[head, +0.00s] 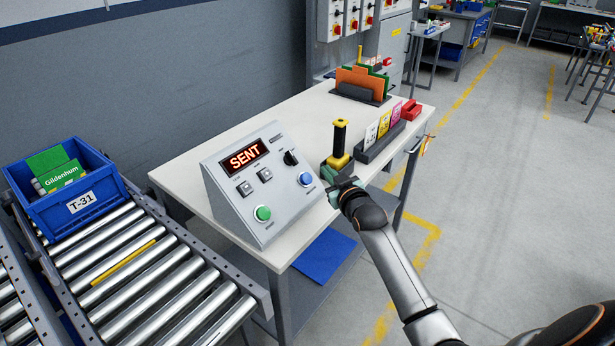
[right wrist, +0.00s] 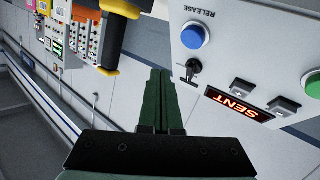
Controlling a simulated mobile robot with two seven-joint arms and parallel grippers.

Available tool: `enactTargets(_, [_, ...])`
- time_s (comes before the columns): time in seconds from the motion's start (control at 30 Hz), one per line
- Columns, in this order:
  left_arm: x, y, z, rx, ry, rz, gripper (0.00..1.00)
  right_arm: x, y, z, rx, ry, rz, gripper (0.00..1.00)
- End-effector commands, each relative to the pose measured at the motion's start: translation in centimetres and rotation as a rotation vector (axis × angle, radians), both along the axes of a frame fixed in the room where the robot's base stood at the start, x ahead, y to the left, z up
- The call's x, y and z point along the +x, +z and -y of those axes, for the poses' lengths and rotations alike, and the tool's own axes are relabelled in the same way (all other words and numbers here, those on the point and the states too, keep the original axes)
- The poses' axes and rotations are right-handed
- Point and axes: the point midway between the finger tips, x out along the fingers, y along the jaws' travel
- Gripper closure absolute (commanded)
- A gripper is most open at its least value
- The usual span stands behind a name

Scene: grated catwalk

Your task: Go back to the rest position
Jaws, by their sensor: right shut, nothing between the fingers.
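My right arm reaches in from the lower right in the head view. Its gripper (head: 343,185) is at the right side of the control panel (head: 232,202), close to a black-and-yellow upright handle (head: 339,140). In the right wrist view the two dark green fingers (right wrist: 158,100) are together with nothing between them. The panel's display reads SENT, and it has a green button (head: 263,213), a blue button (head: 305,179) and a black knob (head: 290,158). The blue button also shows in the right wrist view (right wrist: 194,36), apart from the fingers. My left gripper is not in view.
A white table (head: 295,108) carries the panel, a card rack (head: 378,141), a red item (head: 411,109) and a folder holder (head: 360,93). A roller conveyor (head: 150,275) with a blue T-31 tote (head: 40,212) stands at left. The floor (head: 490,190) at right is open.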

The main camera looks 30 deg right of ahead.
Motion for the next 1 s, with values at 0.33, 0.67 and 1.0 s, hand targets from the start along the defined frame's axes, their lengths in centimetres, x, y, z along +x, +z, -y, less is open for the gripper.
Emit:
enactTargets(0.33, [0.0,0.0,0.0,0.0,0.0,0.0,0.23,0.0,0.0,0.0,-0.001,0.0,0.0,1.0])
enactTargets(0.67, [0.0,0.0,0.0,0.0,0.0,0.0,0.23,-1.1,-1.4,-1.2,0.004,0.017,-0.052,1.0])
enactTargets(1.0, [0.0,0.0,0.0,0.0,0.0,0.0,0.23,-17.2,-11.7,-11.9,0.066,0.133,-0.59,1.0])
